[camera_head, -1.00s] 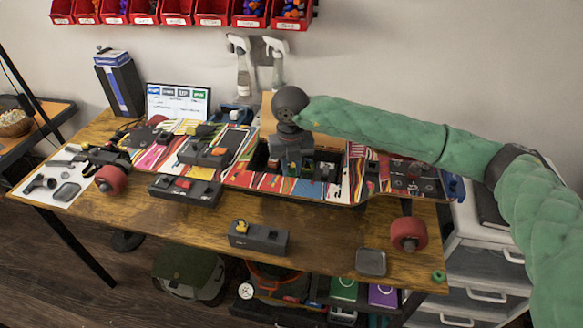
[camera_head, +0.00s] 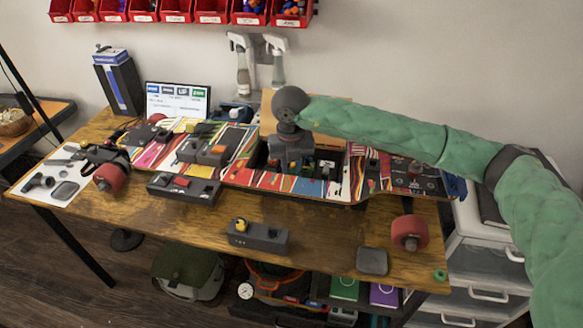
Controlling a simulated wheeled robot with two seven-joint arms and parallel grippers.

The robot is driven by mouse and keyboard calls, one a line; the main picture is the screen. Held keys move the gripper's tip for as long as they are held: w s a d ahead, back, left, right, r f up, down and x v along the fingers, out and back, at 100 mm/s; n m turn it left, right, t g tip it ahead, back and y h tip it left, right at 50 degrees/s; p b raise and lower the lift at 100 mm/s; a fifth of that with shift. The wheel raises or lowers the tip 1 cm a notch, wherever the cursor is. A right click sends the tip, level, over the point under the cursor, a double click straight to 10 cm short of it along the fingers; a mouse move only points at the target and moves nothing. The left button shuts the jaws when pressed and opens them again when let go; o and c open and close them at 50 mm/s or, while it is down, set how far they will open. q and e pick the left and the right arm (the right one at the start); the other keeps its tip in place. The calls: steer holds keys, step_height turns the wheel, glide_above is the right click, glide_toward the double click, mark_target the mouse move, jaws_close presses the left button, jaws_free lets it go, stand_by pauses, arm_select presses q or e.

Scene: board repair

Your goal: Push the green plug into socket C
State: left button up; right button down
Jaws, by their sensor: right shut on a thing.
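My right gripper (camera_head: 289,168) points down into the dark open bay of the colourful skateboard-shaped board (camera_head: 240,178). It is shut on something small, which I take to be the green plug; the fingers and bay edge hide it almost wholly. Small coloured parts, one greenish, sit in the bay just right of the fingers. The sockets are too small and too covered for me to pick out socket C, or to tell whether the plug touches it. My left gripper is not in view.
The board lies on a wooden table (camera_head: 325,250). A dark block with a yellow part (camera_head: 258,237) and a grey square pad (camera_head: 372,261) lie in front. A dark holder with red parts (camera_head: 184,188) stands at the left. A red wheel (camera_head: 409,232) is at the right.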

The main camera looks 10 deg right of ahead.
steer(key=shift+f+b, duration=0.15)
steer(key=shift+b, duration=0.25)
stand_by(1.0)
steer(key=shift+f+b, duration=0.4)
steer(key=shift+f, duration=0.1)
stand_by(0.6)
steer(key=c, duration=0.9)
jaws_free()
steer(key=shift+r, duration=1.5)
steer(key=shift+r, duration=0.15)
steer(key=shift+r+p, duration=0.65)
steer(key=shift+r, duration=2.25)
